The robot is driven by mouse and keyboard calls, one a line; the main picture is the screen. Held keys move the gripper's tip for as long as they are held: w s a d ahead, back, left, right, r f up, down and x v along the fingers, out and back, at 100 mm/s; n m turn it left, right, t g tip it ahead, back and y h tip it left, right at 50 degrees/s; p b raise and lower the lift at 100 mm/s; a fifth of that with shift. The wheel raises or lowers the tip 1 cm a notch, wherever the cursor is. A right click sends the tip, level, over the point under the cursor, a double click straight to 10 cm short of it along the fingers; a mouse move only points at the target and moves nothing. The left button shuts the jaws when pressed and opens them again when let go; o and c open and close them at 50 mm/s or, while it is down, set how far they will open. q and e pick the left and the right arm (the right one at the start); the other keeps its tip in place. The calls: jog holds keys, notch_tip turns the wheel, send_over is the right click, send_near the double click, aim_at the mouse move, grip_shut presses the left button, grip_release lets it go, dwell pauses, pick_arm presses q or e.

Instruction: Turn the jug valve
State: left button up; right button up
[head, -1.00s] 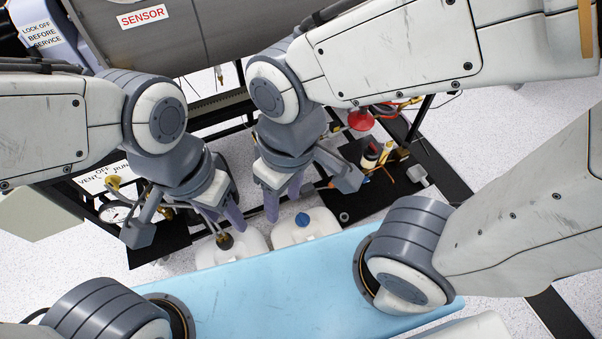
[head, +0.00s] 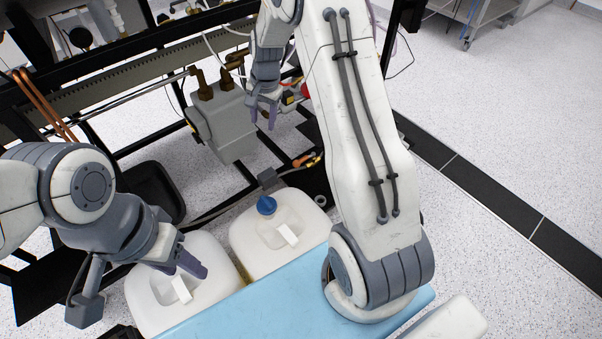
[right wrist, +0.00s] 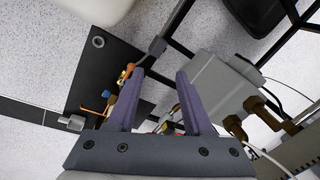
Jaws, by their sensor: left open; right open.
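Two white jugs stand side by side on the floor in the head view: a left jug (head: 205,290) and a right jug (head: 305,225) with a blue cap (head: 266,205). My left gripper (head: 192,266) is open over the left jug and hides its top. My right gripper (head: 263,113) is open and empty, beyond the jugs near a grey box. In the right wrist view, the right gripper's fingers (right wrist: 158,100) point toward a dark plate with a brass fitting (right wrist: 125,75) and a small blue part (right wrist: 107,97). I cannot tell which part is the jug valve.
The grey box (head: 225,125) with brass fittings stands within the black frame. A light blue panel (head: 270,300) lies in front of the jugs. Black frame bars (head: 160,85) cross behind. Clear speckled floor (head: 500,150) is on the right.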

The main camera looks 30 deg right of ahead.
aim_at(301, 160)
jog(key=w+d+f+m+b, duration=0.1)
jog(key=d+f+m+b, duration=0.25)
jog(key=d+f, duration=0.5)
jog(key=w+d+f+m+b, duration=0.15)
jog(key=d+f+b, duration=0.4)
jog(key=f, duration=0.55)
jog(key=shift+m+h, duration=0.3)
jog(key=f+b, duration=0.1)
jog(key=f, duration=0.1)
jog(key=f+b, duration=0.1)
jog(key=f, duration=0.2)
jog(key=w+f+b, duration=0.1)
jog(key=f, duration=0.2)
jog(key=shift+d+f, duration=0.2)
jog(key=shift+d, duration=0.15)
pick_arm(q)
notch_tip(301, 160, down, 16)
jog(key=shift+r+b, duration=0.15)
jog(key=shift+b, duration=0.3)
pick_arm(e)
jog(key=shift+w+f, duration=0.25)
jog(key=shift+f, duration=0.5)
grip_shut()
jog(key=shift+a, duration=0.15)
